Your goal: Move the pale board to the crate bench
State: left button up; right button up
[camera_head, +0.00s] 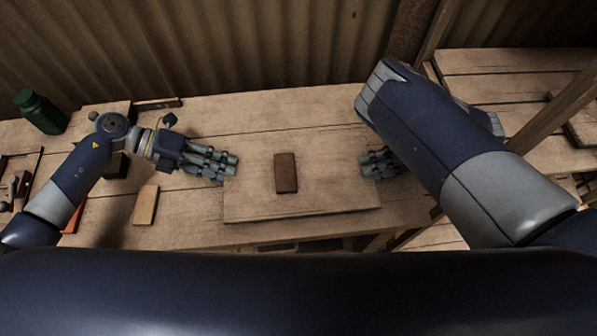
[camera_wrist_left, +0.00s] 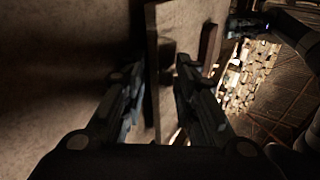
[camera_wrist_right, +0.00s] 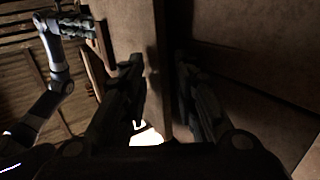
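The pale board (camera_head: 330,180) lies level over the near plank bench, with a dark brown tile (camera_head: 285,172) on it. Its edge shows between the fingers in the left wrist view (camera_wrist_left: 153,70) and the right wrist view (camera_wrist_right: 157,60). My left gripper (camera_head: 228,168) is at the board's left edge, fingers apart around that edge. My right gripper (camera_head: 372,165) is at the right edge, also with fingers apart around it; my right forearm partly hides it. Finger contact with the board is hard to make out. A second slatted bench (camera_head: 490,62), possibly the crate bench, stands at the right.
A green bottle (camera_head: 40,112) stands at the back left of the near bench. A small pale block (camera_head: 146,205) lies left of the board. A wooden post (camera_head: 560,108) rises between the benches at right. A corrugated wall (camera_head: 240,45) closes the back.

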pick_arm(q)
jog(key=shift+c, duration=0.4)
pick_arm(e)
jog(key=shift+c, duration=0.4)
pick_arm(q)
grip_shut()
pick_arm(e)
grip_shut()
pick_arm(q)
jog(key=shift+r, duration=0.2)
pick_arm(e)
jog(key=shift+r, duration=0.15)
